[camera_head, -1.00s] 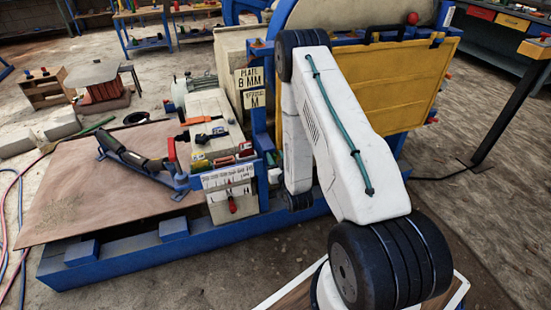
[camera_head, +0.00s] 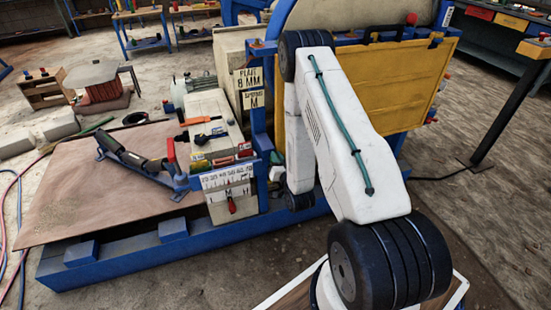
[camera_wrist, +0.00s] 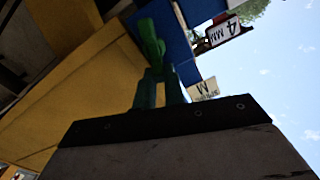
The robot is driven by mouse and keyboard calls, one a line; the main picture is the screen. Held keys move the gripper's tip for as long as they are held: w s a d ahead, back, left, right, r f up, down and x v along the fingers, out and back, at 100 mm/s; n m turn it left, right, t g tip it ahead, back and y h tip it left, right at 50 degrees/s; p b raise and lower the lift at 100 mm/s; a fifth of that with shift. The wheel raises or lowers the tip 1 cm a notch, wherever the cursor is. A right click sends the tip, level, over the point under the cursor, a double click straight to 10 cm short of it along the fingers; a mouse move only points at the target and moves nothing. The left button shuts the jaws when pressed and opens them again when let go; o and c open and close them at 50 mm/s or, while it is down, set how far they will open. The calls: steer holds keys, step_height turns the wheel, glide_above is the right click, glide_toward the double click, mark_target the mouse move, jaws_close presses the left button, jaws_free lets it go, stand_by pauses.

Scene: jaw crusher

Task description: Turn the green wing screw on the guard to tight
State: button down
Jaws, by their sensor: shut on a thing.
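The green wing screw (camera_wrist: 149,36) shows in the wrist view, close against the yellow guard (camera_wrist: 75,85) and a blue frame part. My gripper (camera_wrist: 158,82) reaches up to it, with its two short green fingers close together and shut on the screw. The fingers hide part of the screw. In the head view the guard (camera_head: 405,90) is the large yellow panel on the machine's right side. My white arm stands in front of it, and the screw and my gripper are hidden there.
The blue machine frame (camera_head: 262,110) stands left of my arm, with a PLATE 8 MM sign (camera_head: 248,78) beside it. A gauge plate (camera_head: 227,178) is at the front. A dark post (camera_head: 510,110) stands at the right. Bare floor lies between guard and post.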

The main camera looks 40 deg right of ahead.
steer(key=shift+s+d+f+m, duration=0.1)
steer(key=shift+d+f+m, duration=0.3)
steer(key=shift+m, duration=2)
steer(key=shift+s+d+f+m, duration=0.1)
steer(key=shift+d+f+m, duration=0.3)
steer(key=shift+m, duration=2)
steer(key=shift+s+d+f+m, duration=0.15)
steer(key=shift+f+m, duration=0.5)
steer(key=shift+m, duration=1.75)
steer(key=c, duration=1.5)
jaws_free()
steer(key=v, duration=0.7)
steer(key=shift+s+a, duration=0.1)
steer(key=shift+s, duration=0.25)
